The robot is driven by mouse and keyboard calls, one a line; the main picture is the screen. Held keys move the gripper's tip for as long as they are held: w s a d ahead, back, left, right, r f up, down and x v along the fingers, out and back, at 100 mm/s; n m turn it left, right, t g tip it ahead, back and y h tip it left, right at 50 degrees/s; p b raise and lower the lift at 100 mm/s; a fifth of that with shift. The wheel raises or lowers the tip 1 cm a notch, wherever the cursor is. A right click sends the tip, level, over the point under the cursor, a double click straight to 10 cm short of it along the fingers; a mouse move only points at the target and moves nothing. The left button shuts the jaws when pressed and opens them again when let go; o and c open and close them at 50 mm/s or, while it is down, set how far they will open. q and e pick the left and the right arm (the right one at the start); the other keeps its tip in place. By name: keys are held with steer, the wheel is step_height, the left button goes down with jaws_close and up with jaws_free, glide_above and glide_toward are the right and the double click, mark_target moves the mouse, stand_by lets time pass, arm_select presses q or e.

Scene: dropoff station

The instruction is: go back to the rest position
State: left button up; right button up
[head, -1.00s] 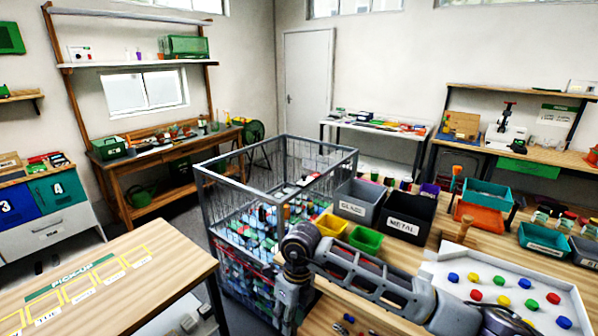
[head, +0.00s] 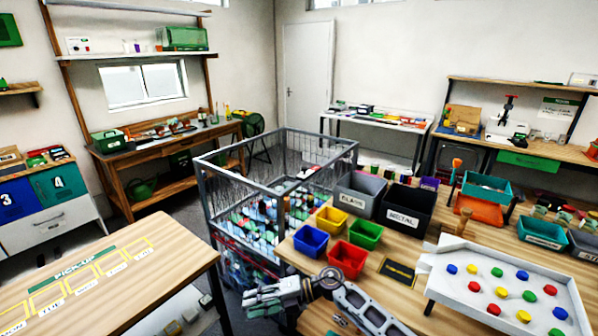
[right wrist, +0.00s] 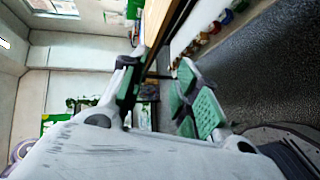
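My right gripper (head: 250,298) hangs low at the bottom middle of the head view, in front of the near corner of the sorting table (head: 385,272). It points left and seems to hold nothing. In the right wrist view its two fingers (right wrist: 158,85) stand apart with a clear gap and nothing between them. My right forearm runs from it to the lower right, across the front part of the table. My left gripper is out of view.
A wire cage (head: 281,187) of mixed items stands behind the gripper. The pick-up table (head: 150,285) is at left, with a floor gap between. Small bins, red (head: 347,260) and blue (head: 310,241), and a white tray (head: 450,250) with coloured knobs are close to my right arm.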

steer(key=w+d+f+m+t, duration=0.4)
steer(key=d+f+m+t, duration=0.1)
steer(key=f+m, duration=0.2)
steer(key=w+d+f+m+t, duration=0.3)
steer(key=d+f+m+t, duration=0.1)
steer(key=f+m+t, duration=0.25)
steer(key=s+d+f+m+t+h, duration=0.1)
steer(key=s+d+f+m+h, duration=0.3)
steer(key=d+f, duration=0.45)
steer(key=s+d+f+m+t+h, duration=0.15)
steer(key=d+f+m+h, duration=0.45)
steer(key=f, duration=0.6)
steer(key=s+d+f+m+g+h, duration=0.25)
steer(key=s+d+f, duration=0.25)
steer(key=s+f, duration=0.35)
steer(key=s+d+f+m+g+h, duration=0.1)
steer(key=s+d+f+m+g, duration=0.2)
steer(key=s+f, duration=0.55)
steer(key=s+d+f+m+g, duration=0.1)
steer(key=s+d+f, duration=0.1)
steer(key=s, duration=0.7)
steer(key=s+d+f+m+g+h, duration=0.1)
steer(key=s+d+f+m+g, duration=0.1)
steer(key=s, duration=0.8)
steer(key=s+d+f+m+g, duration=0.1)
steer(key=s+d+f+g, duration=0.1)
steer(key=s, duration=0.8)
steer(key=shift+d+f+m+h, duration=0.35)
steer(key=shift+d+f+m, duration=0.05)
steer(key=shift+d+f, duration=0.15)
